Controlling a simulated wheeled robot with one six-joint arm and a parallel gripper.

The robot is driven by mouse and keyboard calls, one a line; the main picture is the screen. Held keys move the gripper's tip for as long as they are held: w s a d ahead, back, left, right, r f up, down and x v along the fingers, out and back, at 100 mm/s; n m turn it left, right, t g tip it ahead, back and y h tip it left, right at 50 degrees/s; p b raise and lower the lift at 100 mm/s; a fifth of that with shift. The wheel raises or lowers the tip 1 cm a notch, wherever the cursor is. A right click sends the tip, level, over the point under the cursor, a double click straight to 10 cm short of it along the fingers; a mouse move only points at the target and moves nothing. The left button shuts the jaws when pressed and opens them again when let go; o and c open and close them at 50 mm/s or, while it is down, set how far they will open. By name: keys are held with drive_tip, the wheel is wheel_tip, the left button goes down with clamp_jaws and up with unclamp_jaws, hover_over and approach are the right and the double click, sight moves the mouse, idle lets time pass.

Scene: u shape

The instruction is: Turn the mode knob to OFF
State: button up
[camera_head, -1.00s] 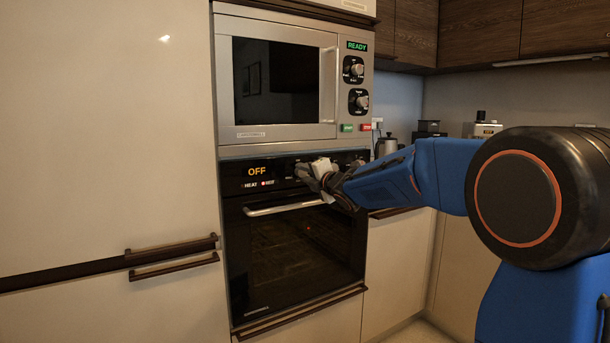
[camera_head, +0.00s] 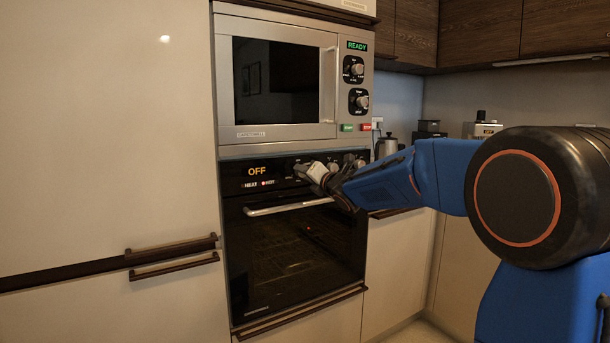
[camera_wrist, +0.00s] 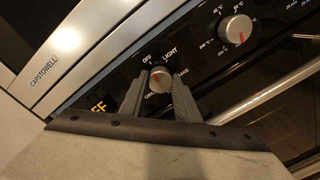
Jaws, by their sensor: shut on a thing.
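The oven's control panel (camera_head: 280,160) has a display reading OFF (camera_head: 257,171). In the wrist view the mode knob (camera_wrist: 160,78) is a round silver knob with a small red mark. Labels around it include OFF and LIGHT; others are partly covered by the fingers. The exact label its mark points to is hard to tell. My gripper (camera_wrist: 160,88) has a finger on each side of this knob and is shut on it.
A second knob (camera_wrist: 236,29) with temperature numbers sits to the right in the wrist view. The oven door handle (camera_head: 288,207) runs just below my gripper. A microwave (camera_head: 277,133) with a READY display is above. The HOT lamp (camera_head: 264,183) glows red.

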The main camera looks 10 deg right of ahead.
drive_tip(key=shift+f, duration=0.15)
drive_tip(key=o, duration=1)
drive_tip(key=shift+o, duration=0.2)
drive_tip(key=shift+s, duration=0.1)
drive_tip(key=v, duration=1.7)
drive_tip(key=shift+s+d, duration=0.1)
